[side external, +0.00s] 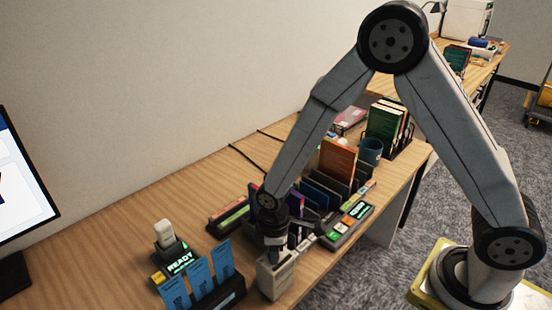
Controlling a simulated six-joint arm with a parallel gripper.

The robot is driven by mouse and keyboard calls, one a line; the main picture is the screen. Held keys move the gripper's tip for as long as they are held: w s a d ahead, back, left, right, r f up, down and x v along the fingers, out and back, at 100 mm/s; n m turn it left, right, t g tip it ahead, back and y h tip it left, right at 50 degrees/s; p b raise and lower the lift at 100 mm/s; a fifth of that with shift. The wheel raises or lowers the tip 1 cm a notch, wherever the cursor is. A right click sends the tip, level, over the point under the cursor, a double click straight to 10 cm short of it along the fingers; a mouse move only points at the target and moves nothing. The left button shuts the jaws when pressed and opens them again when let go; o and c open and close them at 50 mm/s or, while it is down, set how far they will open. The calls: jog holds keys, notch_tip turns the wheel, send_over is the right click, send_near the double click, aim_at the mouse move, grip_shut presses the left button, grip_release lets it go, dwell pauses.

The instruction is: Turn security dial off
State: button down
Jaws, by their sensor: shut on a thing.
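My gripper (274,249) points down at the near front of the desk, over a small beige box (277,277). Its fingers are shut on a part at the top of this box. The fingers hide that part, so I cannot make out a dial face or which way it is turned.
Left of the box are a dark holder with several blue cards (199,280) and a device with a lit READY screen (181,263). Right of it is a panel with lit keys (350,222). Behind stand dark dividers and books (386,124). A monitor (25,190) is at far left.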

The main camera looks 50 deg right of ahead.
dwell(0.3)
jog(key=shift+c, duration=1.8)
grip_release()
jog(key=shift+r, duration=0.1)
jog(key=shift+r, duration=3.85)
jog(key=shift+s+d+r+m, duration=0.15)
jog(key=shift+d+m, duration=0.15)
jog(key=shift+d, duration=0.15)
jog(key=s+d+r+m+t, duration=0.2)
jog(key=s+d+r+m, duration=0.1)
jog(key=s+d+m, duration=0.4)
jog(key=shift+s+d+r+m+t, duration=0.15)
jog(key=shift+d+r+m+t, duration=0.2)
jog(key=shift+d+m, duration=0.95)
